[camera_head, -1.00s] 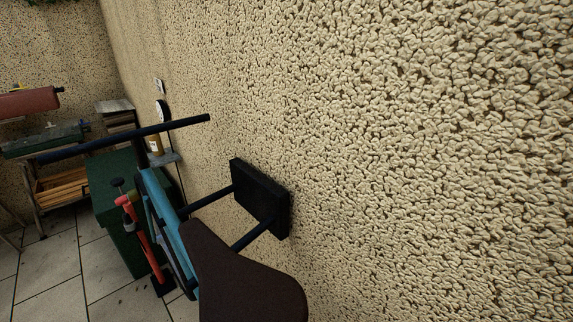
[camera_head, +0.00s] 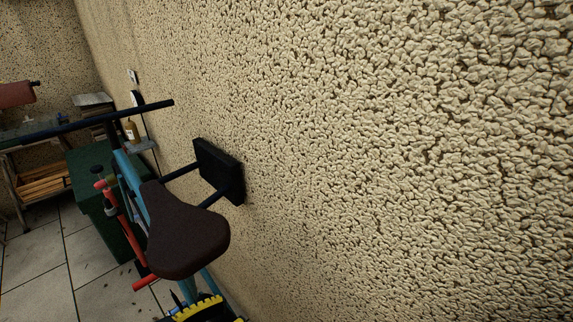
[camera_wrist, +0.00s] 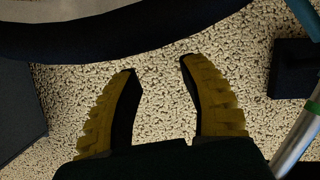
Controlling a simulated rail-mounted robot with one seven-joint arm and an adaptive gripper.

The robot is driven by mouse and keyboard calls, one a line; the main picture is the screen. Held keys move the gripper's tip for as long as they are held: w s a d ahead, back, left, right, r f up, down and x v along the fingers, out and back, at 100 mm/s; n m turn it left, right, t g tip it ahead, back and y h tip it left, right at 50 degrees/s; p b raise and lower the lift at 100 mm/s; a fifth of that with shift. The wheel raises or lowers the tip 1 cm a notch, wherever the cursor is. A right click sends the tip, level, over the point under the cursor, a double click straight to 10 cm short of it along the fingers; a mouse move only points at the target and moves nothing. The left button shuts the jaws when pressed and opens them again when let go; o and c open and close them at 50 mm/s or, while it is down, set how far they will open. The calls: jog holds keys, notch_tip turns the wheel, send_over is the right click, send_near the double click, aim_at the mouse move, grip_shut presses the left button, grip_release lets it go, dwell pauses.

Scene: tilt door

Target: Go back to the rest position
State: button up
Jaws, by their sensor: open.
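My gripper (camera_wrist: 158,68) shows in the wrist view with its two yellow, ridged fingers spread apart. Nothing is between them except the rough beige wall behind. In the head view, a yellow and black ridged piece (camera_head: 202,308) at the bottom edge, below the bicycle seat, looks like part of my gripper. Most of my arm is out of view.
A blue bicycle with a dark brown seat (camera_head: 187,230) hangs at a black wall bracket (camera_head: 218,170). A dark curved part (camera_wrist: 130,30) crosses the top of the wrist view. A green cabinet (camera_head: 88,172) and red pump (camera_head: 118,220) stand behind. The wall (camera_head: 420,150) is bare on the right.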

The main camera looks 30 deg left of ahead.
jog(key=w+d+r+t+y+p, duration=0.1)
jog(key=w+d+r+y, duration=0.1)
jog(key=w+d+r, duration=0.85)
jog(key=s+d+r+t+y+p, duration=0.1)
jog(key=s+d+r+t, duration=0.15)
jog(key=d+r, duration=0.65)
jog(key=s+d+r+t, duration=0.1)
jog(key=d+r+t, duration=0.3)
jog(key=d+r, duration=0.45)
notch_tip(320, 180, up, 37)
jog(key=s+d+p, duration=0.1)
jog(key=d+p, duration=0.1)
jog(key=p, duration=3.6)
jog(key=shift+r+t, duration=0.2)
jog(key=shift+t, duration=0.15)
jog(key=shift+d, duration=0.1)
